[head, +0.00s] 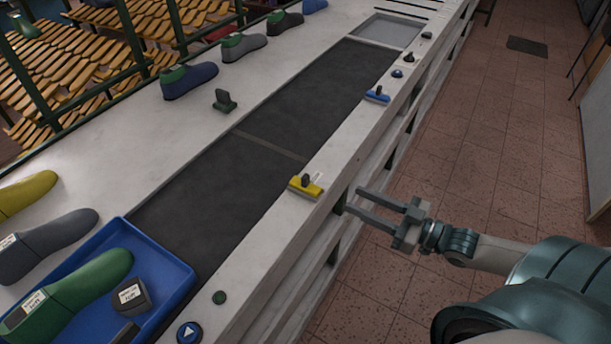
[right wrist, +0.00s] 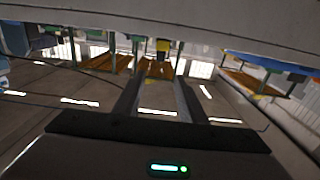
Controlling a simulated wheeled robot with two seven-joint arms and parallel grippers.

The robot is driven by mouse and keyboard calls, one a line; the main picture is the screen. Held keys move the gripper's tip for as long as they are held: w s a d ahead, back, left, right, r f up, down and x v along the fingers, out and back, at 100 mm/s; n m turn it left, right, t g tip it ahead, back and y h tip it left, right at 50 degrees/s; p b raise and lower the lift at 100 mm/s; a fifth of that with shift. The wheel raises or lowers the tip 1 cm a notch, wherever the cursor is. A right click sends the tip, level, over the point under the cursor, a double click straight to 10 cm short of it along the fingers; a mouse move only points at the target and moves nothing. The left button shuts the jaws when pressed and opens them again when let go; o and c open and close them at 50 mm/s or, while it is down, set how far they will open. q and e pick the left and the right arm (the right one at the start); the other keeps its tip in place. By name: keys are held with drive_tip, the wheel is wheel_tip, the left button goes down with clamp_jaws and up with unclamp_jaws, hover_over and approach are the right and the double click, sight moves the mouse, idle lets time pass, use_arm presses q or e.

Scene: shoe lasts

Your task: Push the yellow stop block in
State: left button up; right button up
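The yellow stop block (head: 300,190) sits on the pale right-hand rail of the bench, beside the dark belt, in the head view. It has a dark knob and a pale slot mark beside it. My right gripper (head: 352,199) is just off the outer side of the bench, right of the block and apart from it. Its two fingers are spread with nothing between them, and they also show open in the right wrist view (right wrist: 158,95). The yellow block cannot be made out for certain in the right wrist view. My left gripper is not in view.
A blue stop block (head: 377,96) sits farther along the rail, with small knobs beyond it. The dark belt (head: 215,190) is bare. A blue tray (head: 180,268) at the near left holds a green shoe last (head: 75,292). Tiled floor lies open right of the bench.

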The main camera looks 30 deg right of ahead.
sight(308, 178)
drive_tip(key=shift+p+x, duration=1.95)
drive_tip(key=shift+x, duration=6)
drive_tip(key=shift+a, duration=0.1)
clamp_jaws()
